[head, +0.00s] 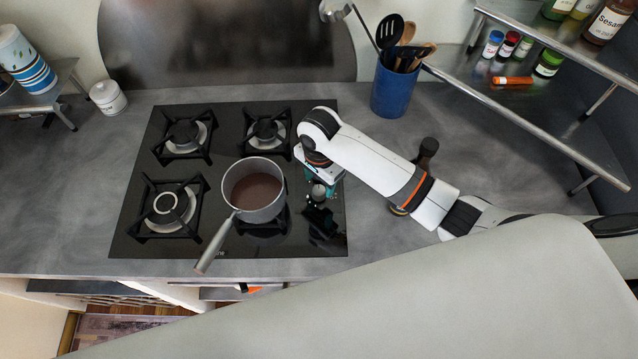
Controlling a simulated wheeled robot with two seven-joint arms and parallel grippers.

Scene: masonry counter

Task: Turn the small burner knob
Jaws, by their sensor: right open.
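The black glass hob (225,244) has a column of knobs along its right side. One silver knob (318,192) shows right at my right gripper (320,186). My right gripper points down over the hob's right side, open, with its teal fingers around or just above this knob; contact cannot be told. Darker knobs or their reflections lie just in front of it. Any knobs farther back are hidden by my arm. The small burner (267,130) is at the back right of the hob. My left gripper is not in view.
A saucepan (255,187) of brown liquid stands on the front right burner, close left of my gripper, its handle toward the front edge. A blue utensil pot (393,92) and metal shelf (530,95) are behind.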

